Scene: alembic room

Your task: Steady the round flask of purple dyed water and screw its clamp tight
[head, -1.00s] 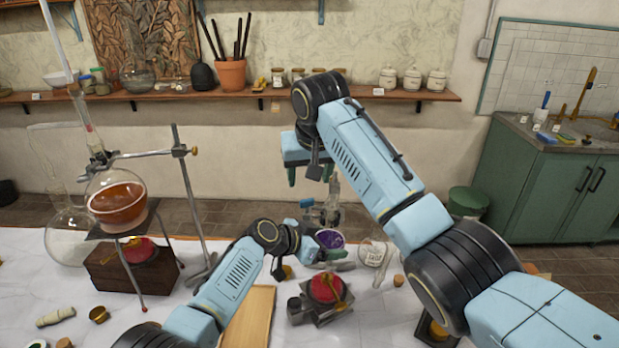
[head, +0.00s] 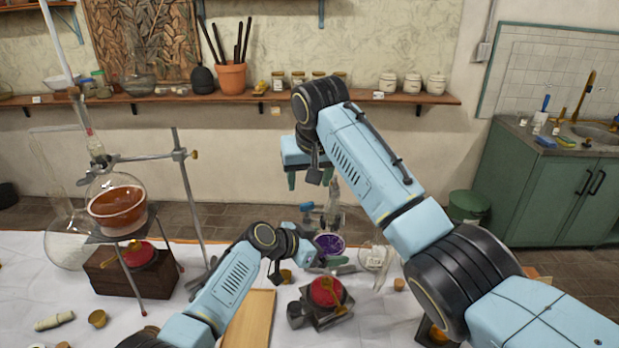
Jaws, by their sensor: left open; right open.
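The round flask of purple dyed water (head: 330,243) stands behind the middle of the table, and only part of its purple bowl shows. Its clear neck (head: 335,203) rises above it. A small blue piece (head: 306,207), perhaps the clamp's screw, sits left of the neck; the clamp itself is too small to make out. My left gripper (head: 318,260) is open, low and just left of the flask; its fingertips are partly hidden, and I cannot tell whether they touch it. My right gripper (head: 309,180) is open, pointing down, above and left of the neck, apart from the flask.
A red burner (head: 325,291) stands in front of the flask. A wooden board (head: 250,318) lies left of it. A clear glass vessel (head: 374,257) stands to the right. At left, an orange-filled flask (head: 118,207) sits on a tripod beside a metal stand (head: 189,190).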

